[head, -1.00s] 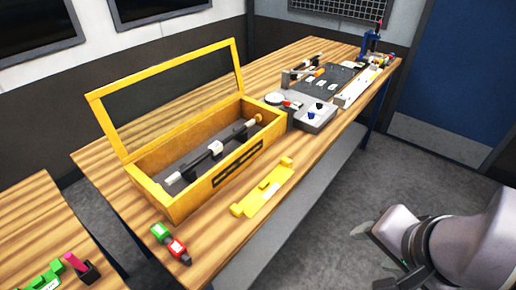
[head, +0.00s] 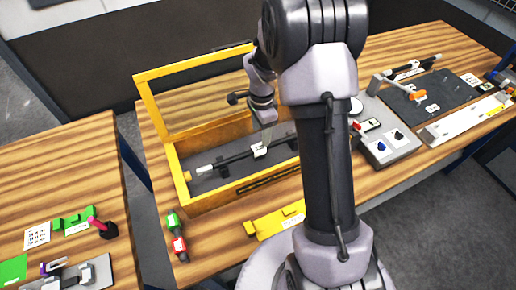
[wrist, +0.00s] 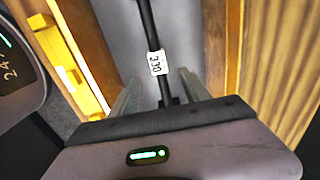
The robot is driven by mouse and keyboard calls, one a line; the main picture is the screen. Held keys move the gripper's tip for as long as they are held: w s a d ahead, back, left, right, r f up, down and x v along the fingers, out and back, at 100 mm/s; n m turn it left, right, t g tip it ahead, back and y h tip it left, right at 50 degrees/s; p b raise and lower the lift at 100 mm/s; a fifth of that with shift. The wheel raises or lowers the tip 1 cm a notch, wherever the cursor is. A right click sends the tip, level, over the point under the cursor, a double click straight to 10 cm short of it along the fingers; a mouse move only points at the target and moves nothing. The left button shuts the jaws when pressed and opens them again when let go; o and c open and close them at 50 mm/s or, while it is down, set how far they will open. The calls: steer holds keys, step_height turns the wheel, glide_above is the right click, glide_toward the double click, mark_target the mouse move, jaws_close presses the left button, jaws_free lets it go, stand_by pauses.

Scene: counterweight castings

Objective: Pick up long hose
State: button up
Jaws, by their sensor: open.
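A long black hose-like rod (head: 232,161) with a white end and a white label lies lengthwise in the open yellow-framed wooden box (head: 236,189). In the wrist view the black rod (wrist: 148,20) runs toward my gripper, and its white label (wrist: 156,63) reads 330. My gripper (head: 265,138) is over the box beside the label in the head view. In the wrist view my open gripper (wrist: 161,84) has one finger on each side of the rod. I cannot tell whether the fingers touch it. My arm hides the box's right end.
The box's clear lid (head: 143,118) stands raised behind. A yellow bar (head: 275,221) lies on the bench in front of the box, and green and red pieces (head: 176,236) lie to its left. A grey control unit (head: 385,146) and dark mat (head: 428,97) are on the right.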

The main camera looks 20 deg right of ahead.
mark_target(259, 147)
steer(key=f, duration=0.2)
steer(key=f+b, duration=0.1)
steer(key=f, duration=0.1)
steer(key=a+f, duration=0.1)
steer(key=f, duration=0.2)
steer(key=shift+s+f, duration=0.1)
steer(key=shift+s, duration=0.05)
jaws_close()
